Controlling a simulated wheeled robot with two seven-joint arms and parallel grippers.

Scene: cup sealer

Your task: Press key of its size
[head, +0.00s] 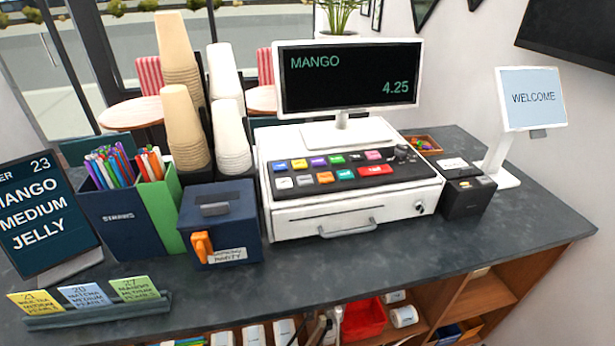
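The cash register (350,208) stands on the dark counter, its drawer shut. Its key panel has coloured keys in two rows: a blue key (281,166), yellow key (299,164), purple key (318,161), green key (336,159) and pink key (373,155) behind; pale keys (284,183), an orange key (325,177), another green key (345,174) and a wide red key (376,170) in front. Key labels are too small to read. The register's display (345,78) reads MANGO 4.25. The order screen (40,205) at left reads 23 MANGO MEDIUM JELLY. Neither gripper is in view.
Cup stacks (185,130), a straw holder (125,215) and a dark blue box (220,222) with an orange handle stand left of the register. Order tickets (85,297) sit front left. The counter's front right is clear.

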